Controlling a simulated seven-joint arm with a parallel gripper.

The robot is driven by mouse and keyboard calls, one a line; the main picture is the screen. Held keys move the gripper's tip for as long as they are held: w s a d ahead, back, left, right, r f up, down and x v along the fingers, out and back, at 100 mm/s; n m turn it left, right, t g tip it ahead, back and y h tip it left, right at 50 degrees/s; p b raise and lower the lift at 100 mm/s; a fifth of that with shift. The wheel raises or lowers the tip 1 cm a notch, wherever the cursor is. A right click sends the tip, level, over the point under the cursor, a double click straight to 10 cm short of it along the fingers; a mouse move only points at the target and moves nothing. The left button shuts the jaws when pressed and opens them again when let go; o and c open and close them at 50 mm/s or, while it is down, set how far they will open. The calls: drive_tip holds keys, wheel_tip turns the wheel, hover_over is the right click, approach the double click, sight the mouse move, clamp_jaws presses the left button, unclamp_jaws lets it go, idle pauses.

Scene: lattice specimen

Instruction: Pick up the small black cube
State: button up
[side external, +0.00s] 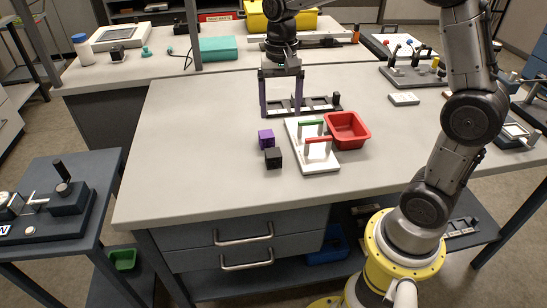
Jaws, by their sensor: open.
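The small black cube (273,158) sits on the light grey bench top (200,190), left of the white board. A purple cube (266,138) sits just behind it, close to it. My gripper (281,112) points down with its two purple fingers spread wide apart. It is behind both cubes and a little to the right, and nothing shows between its fingers. I cannot tell its exact height above the bench. Both cubes are in plain view.
A white board (315,164) with a green bar (311,123) and a red bar (319,140) stands right of the cubes. A red bin (347,130) is beside it. A dark rack (318,103) lies near my gripper. The bench left of the cubes is clear.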

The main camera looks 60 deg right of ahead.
sight(273, 152)
drive_tip(key=shift+n, duration=0.3)
drive_tip(key=f, duration=0.2)
drive_tip(key=a+f, duration=0.1)
drive_tip(key=f, duration=0.5)
drive_tip(key=shift+w+a+f, duration=0.1)
drive_tip(key=shift+a+f, duration=0.15)
drive_tip(key=shift+a, duration=0.15)
drive_tip(key=shift+w+a+f, duration=0.15)
drive_tip(key=shift+f, duration=2.45)
clamp_jaws()
drive_tip(key=shift+r, duration=0.15)
